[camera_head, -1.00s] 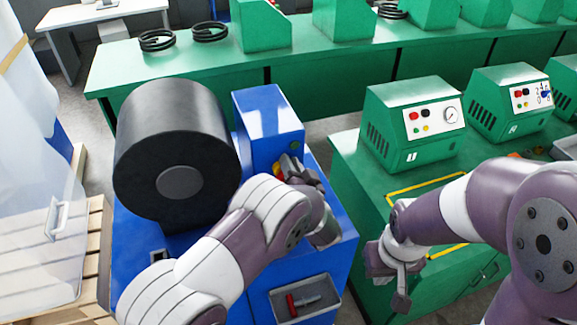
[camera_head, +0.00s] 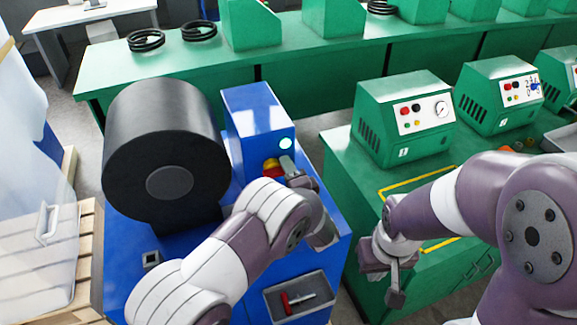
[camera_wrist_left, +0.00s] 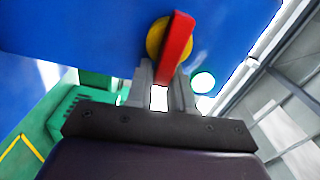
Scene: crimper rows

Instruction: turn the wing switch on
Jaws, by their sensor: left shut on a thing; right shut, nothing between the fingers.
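The wing switch has a red wing on a round yellow base; it shows on the front of the blue machine (camera_head: 255,110) as a small red and yellow patch (camera_head: 271,166). In the left wrist view the red wing (camera_wrist_left: 177,42) stands a little tilted across its yellow base (camera_wrist_left: 155,38). My left gripper (camera_head: 287,166) is shut on the wing's lower end, which sits between its fingertips (camera_wrist_left: 164,78). A round lamp (camera_head: 285,143) above the switch glows pale; it is also bright in the wrist view (camera_wrist_left: 203,82). My right gripper (camera_head: 396,285) is shut and empty, away from the machine.
A large black roll (camera_head: 165,150) stands left of the switch box. A grey tray (camera_head: 318,297) with a red-handled tool is on the machine's lower front. Green bench units with panels (camera_head: 405,115) stand to the right. A wooden pallet (camera_head: 88,250) is at left.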

